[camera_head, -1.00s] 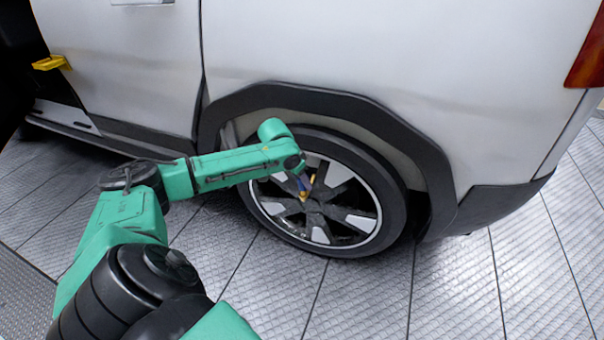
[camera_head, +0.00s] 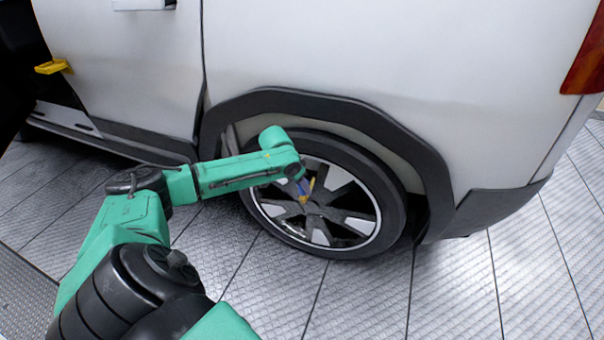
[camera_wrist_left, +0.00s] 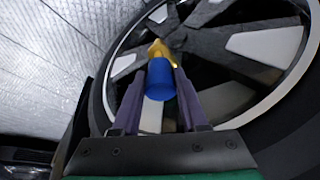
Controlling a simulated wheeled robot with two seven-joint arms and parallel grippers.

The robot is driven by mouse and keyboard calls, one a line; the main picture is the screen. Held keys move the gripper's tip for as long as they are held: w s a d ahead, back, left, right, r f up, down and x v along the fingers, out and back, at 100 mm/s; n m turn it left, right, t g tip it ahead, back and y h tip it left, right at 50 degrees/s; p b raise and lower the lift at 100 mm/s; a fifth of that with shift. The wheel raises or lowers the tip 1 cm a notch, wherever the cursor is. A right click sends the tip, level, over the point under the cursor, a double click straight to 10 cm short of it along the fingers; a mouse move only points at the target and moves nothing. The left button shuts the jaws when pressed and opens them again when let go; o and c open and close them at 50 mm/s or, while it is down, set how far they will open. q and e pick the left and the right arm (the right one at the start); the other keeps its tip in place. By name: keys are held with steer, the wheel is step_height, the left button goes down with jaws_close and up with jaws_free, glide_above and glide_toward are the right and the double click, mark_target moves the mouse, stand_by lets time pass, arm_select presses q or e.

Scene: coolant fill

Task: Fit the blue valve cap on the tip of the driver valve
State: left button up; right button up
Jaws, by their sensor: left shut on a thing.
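The blue valve cap (camera_wrist_left: 160,79) is between the fingertips of my left gripper (camera_wrist_left: 158,72) in the left wrist view. The gripper is shut on it. The yellow valve (camera_wrist_left: 158,50) shows just beyond the cap, in front of the dark wheel spokes. Cap and valve look lined up and close together; I cannot tell whether they touch or how far the cap is on. In the head view my left gripper (camera_head: 303,188) is small at the wheel, with the yellow valve (camera_head: 309,190) beside it. My right gripper is not in view.
The wheel (camera_head: 345,200) with its dark tyre and silver-and-black spokes sits under the white car body (camera_head: 330,50). A yellow piece (camera_head: 52,67) is at the door opening at left. The tiled floor (camera_head: 450,300) right of my arm is clear.

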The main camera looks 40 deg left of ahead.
arm_select(q)
steer(key=shift+f, duration=1.15)
steer(key=o, duration=1.1)
steer(key=p+v, duration=0.5)
steer(key=v, duration=0.9)
steer(key=shift+r, duration=0.25)
